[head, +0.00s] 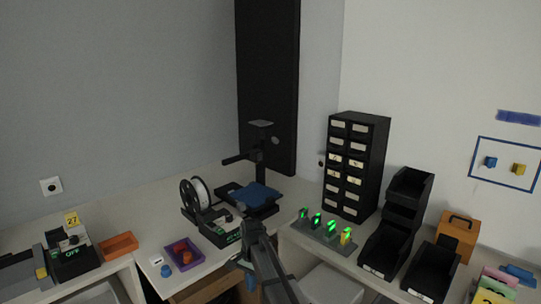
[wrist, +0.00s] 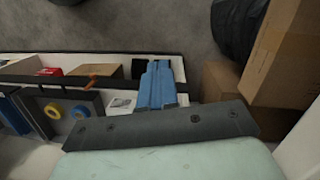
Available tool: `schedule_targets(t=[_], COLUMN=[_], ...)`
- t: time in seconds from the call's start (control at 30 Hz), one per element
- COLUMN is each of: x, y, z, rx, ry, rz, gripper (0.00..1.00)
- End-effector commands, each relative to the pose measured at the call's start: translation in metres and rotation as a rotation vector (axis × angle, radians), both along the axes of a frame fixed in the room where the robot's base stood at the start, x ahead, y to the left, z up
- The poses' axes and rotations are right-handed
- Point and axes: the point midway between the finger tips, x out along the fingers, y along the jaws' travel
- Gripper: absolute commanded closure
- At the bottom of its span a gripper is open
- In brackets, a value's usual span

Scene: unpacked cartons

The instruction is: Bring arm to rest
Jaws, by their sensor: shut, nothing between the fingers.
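In the wrist view my gripper (wrist: 157,68) shows as two blue fingers side by side, closed together with nothing between them. It points away from the dark bracket and the pale green casing. In the head view my arm reaches in from the bottom centre, in front of the worktop (head: 158,284). A small blue part at its lower left, beside the worktop edge, is too small to read clearly. The gripper appears clear of the objects on the worktop.
A 3D printer (head: 229,229) stands behind the arm. A purple tray (head: 197,262), black drawer cabinet (head: 369,160) and black bins (head: 401,225) stand around it. The wrist view shows cardboard boxes (wrist: 285,50) at right, a black bag (wrist: 238,22) and grey floor (wrist: 150,25).

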Motion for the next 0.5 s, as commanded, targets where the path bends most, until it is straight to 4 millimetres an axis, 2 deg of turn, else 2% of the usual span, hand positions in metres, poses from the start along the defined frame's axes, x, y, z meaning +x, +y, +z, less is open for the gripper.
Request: schedule_targets(t=[0.03, 0.1, 0.27, 0.5], x=[-0.009, -0.019, -0.045, -0.093], y=[-0.011, -0.024, -0.052, -0.094], z=[-0.019, -0.044, -0.098, -0.172], rx=[-0.003, -0.006, -0.008, -0.001], ry=[0.014, 0.03, 0.065, 0.122], rz=[0.01, 0.032, 0.081, 0.157], gripper=[1.0, 1.0, 1.0, 1.0])
